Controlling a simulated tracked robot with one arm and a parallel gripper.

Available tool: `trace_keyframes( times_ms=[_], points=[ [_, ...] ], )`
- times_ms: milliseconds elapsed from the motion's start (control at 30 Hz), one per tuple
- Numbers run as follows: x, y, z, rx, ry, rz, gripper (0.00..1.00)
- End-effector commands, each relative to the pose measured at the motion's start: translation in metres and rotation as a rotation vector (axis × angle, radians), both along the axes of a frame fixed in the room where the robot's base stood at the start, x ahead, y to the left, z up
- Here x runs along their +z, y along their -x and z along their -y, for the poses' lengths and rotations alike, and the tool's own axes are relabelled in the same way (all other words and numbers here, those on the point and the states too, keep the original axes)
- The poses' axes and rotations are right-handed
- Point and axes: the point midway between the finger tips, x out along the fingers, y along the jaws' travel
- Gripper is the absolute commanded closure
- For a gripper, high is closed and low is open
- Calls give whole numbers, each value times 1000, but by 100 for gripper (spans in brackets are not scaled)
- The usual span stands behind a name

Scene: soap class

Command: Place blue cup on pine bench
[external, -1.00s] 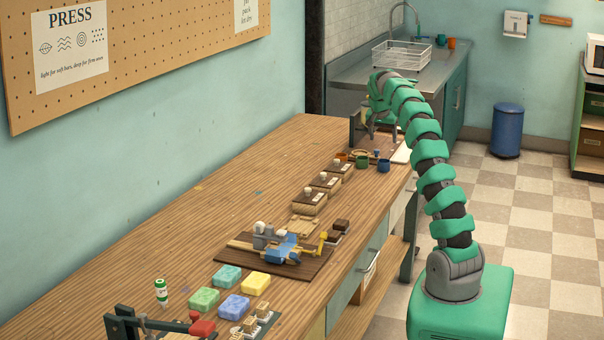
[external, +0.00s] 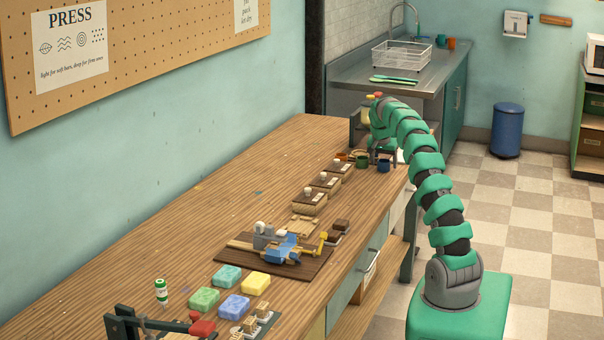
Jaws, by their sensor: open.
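A small dark blue cup (external: 384,166) stands upright at the far right end of the long wooden bench (external: 225,190), beside a green cup (external: 362,163). My gripper (external: 383,158) is open and points down at the far end of the bench. Its fingers are close above or around the nearer blue cup. They are small in the picture, and I cannot tell whether they touch it.
Closer still are a tool board (external: 240,262) and several coloured soap bars (external: 233,307). Behind my arm is the sink counter (external: 400,78) with a wire rack (external: 402,55). Bare wood lies along the wall side.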

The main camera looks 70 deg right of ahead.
Motion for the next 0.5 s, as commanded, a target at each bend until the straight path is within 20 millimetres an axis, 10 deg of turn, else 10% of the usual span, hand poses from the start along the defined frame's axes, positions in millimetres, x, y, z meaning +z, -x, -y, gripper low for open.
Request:
trace_keyframes(
  times_ms=[300,500],
  points=[
    [-7,-1,3,1,2,2,31],
    [-7,-1,3,1,2,2,76]
  ],
)
